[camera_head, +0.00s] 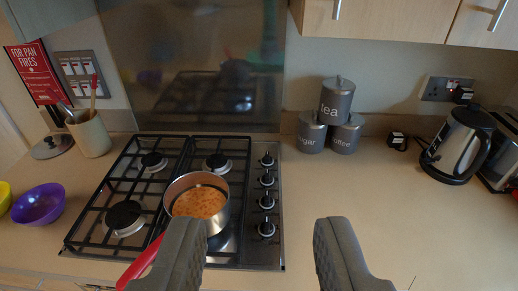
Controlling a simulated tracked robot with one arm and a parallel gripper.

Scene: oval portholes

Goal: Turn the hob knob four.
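The gas hob (274,252) is set in the worktop left of centre. Its black knobs stand in a column along its right side: the rearmost knob (267,160), a second knob (266,180), a third knob (266,202) and the front knob (266,229). I see no numbers on them, so I cannot tell which is four. My gripper (262,232) is open and empty. Its two grey fingers stand wide apart at the bottom, and the front knob shows between them, beyond the fingertips. No finger appears to touch a knob.
A steel pan (197,203) of orange food sits on the hob, its red handle (142,264) passing behind my left finger. Grey canisters (337,100) stand at the back wall. A kettle (459,145) is at right, a purple bowl (39,204) at left. The worktop right of the hob is clear.

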